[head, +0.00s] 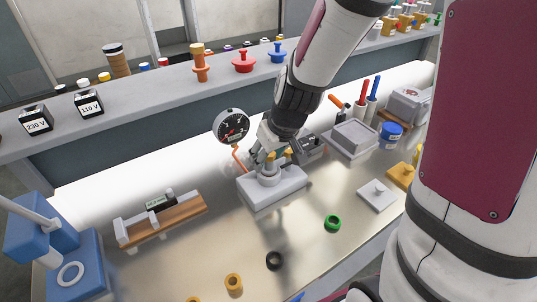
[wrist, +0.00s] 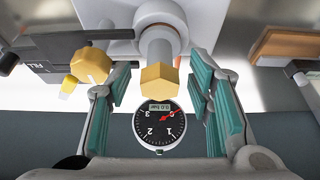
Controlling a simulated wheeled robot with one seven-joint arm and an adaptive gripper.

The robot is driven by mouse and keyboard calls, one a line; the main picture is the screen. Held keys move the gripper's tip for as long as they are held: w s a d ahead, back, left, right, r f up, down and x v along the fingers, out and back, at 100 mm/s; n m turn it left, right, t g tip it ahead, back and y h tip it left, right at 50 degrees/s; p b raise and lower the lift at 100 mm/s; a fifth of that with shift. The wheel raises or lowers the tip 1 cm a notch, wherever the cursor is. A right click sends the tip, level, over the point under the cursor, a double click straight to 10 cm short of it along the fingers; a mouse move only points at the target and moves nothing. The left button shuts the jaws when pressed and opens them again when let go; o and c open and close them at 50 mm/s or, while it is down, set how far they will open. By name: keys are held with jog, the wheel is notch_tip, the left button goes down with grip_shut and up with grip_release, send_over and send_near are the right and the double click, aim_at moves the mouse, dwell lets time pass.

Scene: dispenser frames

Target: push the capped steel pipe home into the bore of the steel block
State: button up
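The steel block (head: 262,197) lies on the bench under my gripper, with a raised round collar on top. The steel pipe (wrist: 157,48) stands in this collar, with a length of it showing below its gold hexagonal cap (wrist: 160,80). In the head view the gold cap (head: 270,157) shows partly behind my fingers. My gripper (wrist: 158,80) is open, its teal-padded fingers on either side of the pipe and cap with a visible gap on both sides. It holds nothing. How deep the pipe sits in the bore is hidden.
A pressure gauge (head: 232,124) on an orange tube stands behind the block. A grey device (head: 310,148) with a yellow knob (wrist: 90,65) is close beside it. A wooden rack (head: 165,218) stands left; loose rings (head: 274,260) lie in front. Bare bench lies left-front.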

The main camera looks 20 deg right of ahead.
jog(key=v, duration=1.2)
jog(key=shift+r, duration=0.1)
jog(key=s+r+m, duration=0.1)
jog(key=s+r, duration=0.1)
jog(key=s, duration=0.6)
jog(key=s+r+m, duration=0.1)
jog(key=s+r, duration=0.2)
jog(key=s, duration=0.6)
jog(key=shift+s+a+r+h, duration=0.15)
jog(key=shift+a+r+h, duration=0.1)
jog(key=shift+h, duration=0.15)
